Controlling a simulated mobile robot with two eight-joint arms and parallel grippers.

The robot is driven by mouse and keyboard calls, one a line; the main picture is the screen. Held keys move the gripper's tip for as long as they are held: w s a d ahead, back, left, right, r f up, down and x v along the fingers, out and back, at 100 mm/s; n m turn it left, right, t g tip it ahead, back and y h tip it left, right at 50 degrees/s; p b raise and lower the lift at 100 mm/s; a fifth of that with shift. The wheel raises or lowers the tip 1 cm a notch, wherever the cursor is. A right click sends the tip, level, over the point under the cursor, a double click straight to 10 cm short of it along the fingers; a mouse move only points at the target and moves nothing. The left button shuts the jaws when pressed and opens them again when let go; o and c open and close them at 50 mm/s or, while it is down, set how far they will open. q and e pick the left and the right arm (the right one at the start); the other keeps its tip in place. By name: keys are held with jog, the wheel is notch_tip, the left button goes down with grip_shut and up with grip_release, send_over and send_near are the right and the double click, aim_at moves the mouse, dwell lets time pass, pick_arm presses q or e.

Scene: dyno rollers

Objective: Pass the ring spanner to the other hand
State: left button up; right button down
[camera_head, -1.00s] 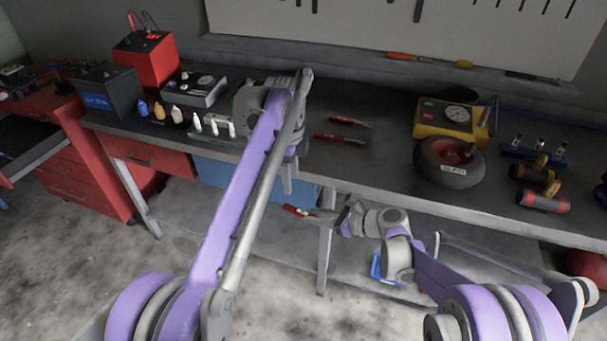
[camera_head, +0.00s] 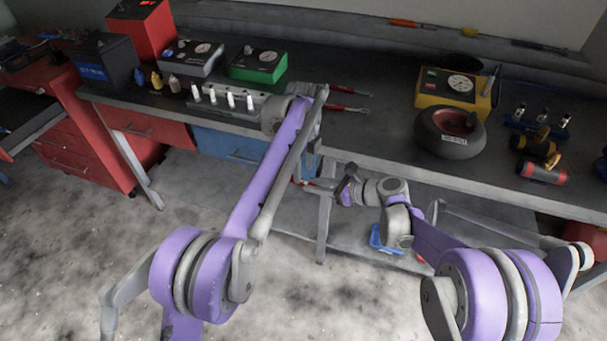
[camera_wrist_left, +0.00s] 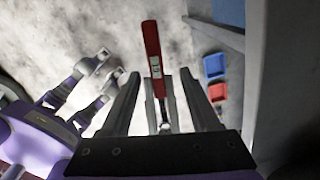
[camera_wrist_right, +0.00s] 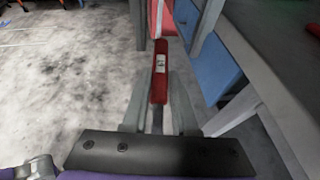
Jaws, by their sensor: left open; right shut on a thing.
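The ring spanner, with a red handle and a pale label, is held by my right gripper (camera_head: 335,188) below the bench's front edge. Its handle (camera_head: 305,183) points left in the head view. In the right wrist view my right fingers are shut on its metal shank, and the red handle (camera_wrist_right: 160,72) extends ahead. My left gripper (camera_head: 300,172) hangs at the handle end. In the left wrist view its open fingers stand either side of the spanner (camera_wrist_left: 152,50). Grey fingers also flank the handle's far end at the top of the right wrist view. I cannot tell whether they touch it.
The grey workbench (camera_head: 395,130) stands just behind both grippers. It carries a tyre (camera_head: 450,145), a yellow gauge box (camera_head: 455,90), a green meter (camera_head: 258,66) and red-handled tools (camera_head: 347,90). A blue drawer (camera_head: 228,145) sits beneath. The floor in front is open.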

aim_at(304, 180)
pick_arm(q)
jog(key=shift+f, duration=1.6)
grip_shut()
pick_arm(e)
jog(key=shift+s+a, duration=0.1)
jog(key=c, duration=0.6)
grip_release()
